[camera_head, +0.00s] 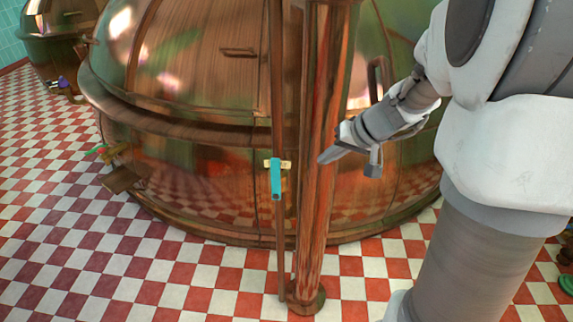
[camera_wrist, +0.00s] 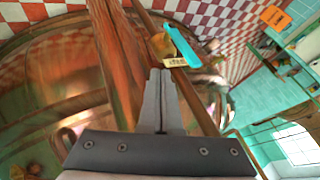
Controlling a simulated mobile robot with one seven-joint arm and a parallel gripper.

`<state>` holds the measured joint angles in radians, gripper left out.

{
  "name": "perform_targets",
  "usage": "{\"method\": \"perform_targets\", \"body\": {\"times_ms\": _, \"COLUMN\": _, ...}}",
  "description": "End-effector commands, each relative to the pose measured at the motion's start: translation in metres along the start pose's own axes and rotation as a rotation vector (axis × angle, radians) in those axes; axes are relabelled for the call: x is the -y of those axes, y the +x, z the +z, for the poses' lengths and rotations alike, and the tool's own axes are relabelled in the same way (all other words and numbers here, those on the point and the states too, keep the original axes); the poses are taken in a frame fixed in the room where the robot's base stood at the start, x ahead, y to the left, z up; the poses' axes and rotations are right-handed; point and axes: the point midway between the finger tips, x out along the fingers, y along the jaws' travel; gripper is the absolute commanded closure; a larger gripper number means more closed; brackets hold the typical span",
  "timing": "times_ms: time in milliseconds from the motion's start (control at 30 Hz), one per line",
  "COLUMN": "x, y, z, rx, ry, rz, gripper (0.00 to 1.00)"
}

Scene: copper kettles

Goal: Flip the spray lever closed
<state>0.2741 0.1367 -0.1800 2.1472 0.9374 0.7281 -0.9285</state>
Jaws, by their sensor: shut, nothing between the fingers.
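The spray lever (camera_head: 276,182) is a teal handle on a brass-coloured valve (camera_head: 286,165) on a thin vertical copper pipe (camera_head: 279,90). In the head view it points down along the pipe. In the wrist view the lever (camera_wrist: 183,46) lies just beyond and to the right of my fingertips, beside the valve (camera_wrist: 160,46). My gripper (camera_head: 325,157) is shut and empty. It points left, and its tip overlaps the thick copper column to the right of the lever. My gripper (camera_wrist: 161,74) shows its two fingers together, apart from the lever in the picture.
The thick copper column (camera_head: 318,220) stands close to the right of the thin pipe. A large copper kettle (camera_head: 190,180) fills the space behind both. The red and white checkered floor (camera_head: 120,265) is open at the front left. Another kettle (camera_head: 58,40) stands at the back left.

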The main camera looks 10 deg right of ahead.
Motion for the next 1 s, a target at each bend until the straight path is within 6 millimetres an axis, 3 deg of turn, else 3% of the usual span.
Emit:
{"method": "perform_targets", "body": {"times_ms": 267, "x": 0.000, "y": 0.019, "z": 0.002, "rx": 0.004, "ry": 0.000, "rz": -0.002, "gripper": 1.00}}
{"method": "perform_targets", "body": {"times_ms": 667, "x": 0.000, "y": 0.101, "z": 0.002, "rx": 0.004, "ry": 0.000, "rz": -0.001, "gripper": 1.00}}
{"method": "perform_targets", "body": {"times_ms": 800, "x": 0.021, "y": 0.110, "z": 0.001, "rx": 0.004, "ry": -0.004, "rz": -0.002, "gripper": 1.00}}
{"method": "perform_targets", "body": {"times_ms": 1000, "x": 0.035, "y": 0.117, "z": 0.000, "rx": 0.002, "ry": -0.001, "rz": -0.001, "gripper": 1.00}}
